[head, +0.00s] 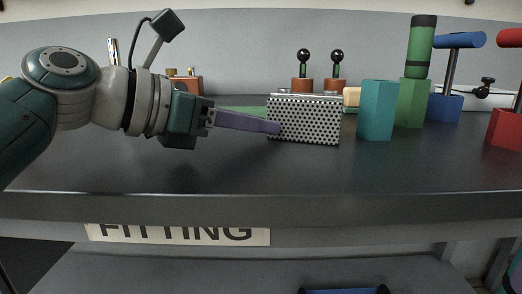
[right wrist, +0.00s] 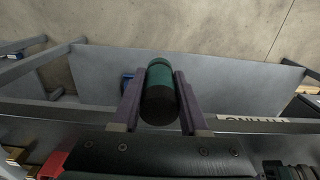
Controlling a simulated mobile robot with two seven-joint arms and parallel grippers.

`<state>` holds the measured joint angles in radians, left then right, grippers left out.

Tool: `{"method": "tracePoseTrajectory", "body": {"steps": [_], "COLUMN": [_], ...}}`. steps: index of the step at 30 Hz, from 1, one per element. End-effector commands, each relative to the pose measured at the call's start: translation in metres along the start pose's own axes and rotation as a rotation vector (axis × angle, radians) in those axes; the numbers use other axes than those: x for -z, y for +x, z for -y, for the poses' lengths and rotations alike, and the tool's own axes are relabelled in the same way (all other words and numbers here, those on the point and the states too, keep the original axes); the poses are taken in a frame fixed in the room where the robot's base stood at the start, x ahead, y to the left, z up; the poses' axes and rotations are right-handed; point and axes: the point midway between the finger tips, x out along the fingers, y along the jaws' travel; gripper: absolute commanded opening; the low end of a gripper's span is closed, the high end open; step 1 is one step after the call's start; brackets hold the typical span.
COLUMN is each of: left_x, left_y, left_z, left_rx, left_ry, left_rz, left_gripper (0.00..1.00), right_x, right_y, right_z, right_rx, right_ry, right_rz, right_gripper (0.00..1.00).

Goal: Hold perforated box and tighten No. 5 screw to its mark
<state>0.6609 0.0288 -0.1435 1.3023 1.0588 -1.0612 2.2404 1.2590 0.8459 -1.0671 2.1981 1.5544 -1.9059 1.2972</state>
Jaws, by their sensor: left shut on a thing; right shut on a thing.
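The perforated box (head: 312,122), pale metal with rows of dark holes, stands on the bench. My left gripper (head: 274,127) reaches in from the left and is shut on the box's left end. Small screw heads show along the box's top; their numbers and marks are too small to read. My right gripper (right wrist: 160,84) is shut on a teal-green driver handle (right wrist: 160,76) with a black end, in the right wrist view. It is out in front of the bench's edge, away from the box. The handle's lower end is hidden.
An empty-looking teal block (head: 376,110), a green block (head: 411,104) holding a green handle (head: 421,50), a blue block (head: 445,108) and a red block (head: 505,130) stand right of the box. Black-knobbed brown pieces (head: 335,85) stand behind it. The bench front (head: 200,180) is clear.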

Motion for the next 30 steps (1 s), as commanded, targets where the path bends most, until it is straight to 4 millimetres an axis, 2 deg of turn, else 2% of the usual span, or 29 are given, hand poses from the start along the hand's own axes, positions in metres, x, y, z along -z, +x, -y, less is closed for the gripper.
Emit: {"method": "tracePoseTrajectory", "body": {"steps": [23,30], "left_x": [-0.0002,-0.0001], "left_y": [0.0,0.0], "left_z": [0.0001,0.0], "left_rx": [0.0,0.0], "left_ry": [0.0,0.0], "left_rz": [0.0,0.0], "left_gripper": [0.0,0.24], "right_x": [0.0001,0.0001], "right_y": [-0.0002,-0.0002], "right_z": [0.0,0.0], "right_rx": [0.0,0.0], "right_ry": [0.0,0.0], "right_rz": [-0.001,-0.001], "right_gripper": [0.0,0.0]}}
